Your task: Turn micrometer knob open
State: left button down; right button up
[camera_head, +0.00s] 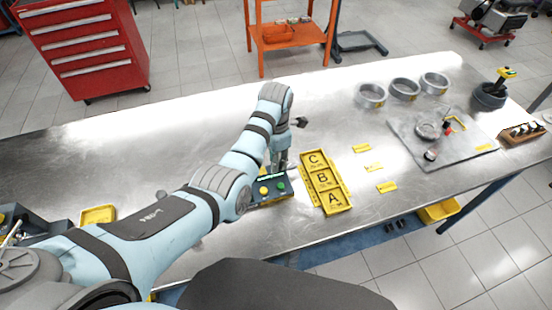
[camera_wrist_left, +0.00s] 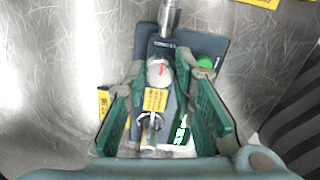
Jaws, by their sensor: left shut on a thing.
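The micrometer stand is a dark box (camera_head: 270,202) with a yellow and a green button near the table's front edge in the head view. My left gripper (camera_head: 281,168) reaches down over it and hides most of the micrometer. In the left wrist view, the gripper's green fingers (camera_wrist_left: 160,70) are on either side of the pale round micrometer knob (camera_wrist_left: 158,72), which has a red mark. The gripper is shut on it. A metal cylinder (camera_wrist_left: 168,18) lies beyond the knob, and a yellow label (camera_wrist_left: 155,99) lies on the near side. My right gripper is not in view.
A yellow tray marked A, B, C (camera_head: 304,178) lies just right of the stand. Small yellow labels (camera_head: 374,167), metal rings (camera_head: 404,89) and a grey plate (camera_head: 462,150) with parts lie farther right. The table left of the arm is mostly clear.

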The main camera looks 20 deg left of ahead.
pick_arm(q)
jog(key=shift+s+f+m, duration=0.1)
jog(key=shift+m, duration=0.2)
jog(key=m, duration=0.5)
jog(key=shift+s+d, duration=0.1)
jog(key=m, duration=0.6)
jog(key=shift+f, duration=0.1)
jog(key=m, duration=0.6)
jog(key=shift+m, duration=0.4)
jog(key=m, duration=0.5)
jog(key=shift+s+m, duration=0.1)
jog(key=shift+m, duration=0.2)
jog(key=c, duration=1.3)
grip_release()
jog(key=shift+c, duration=0.2)
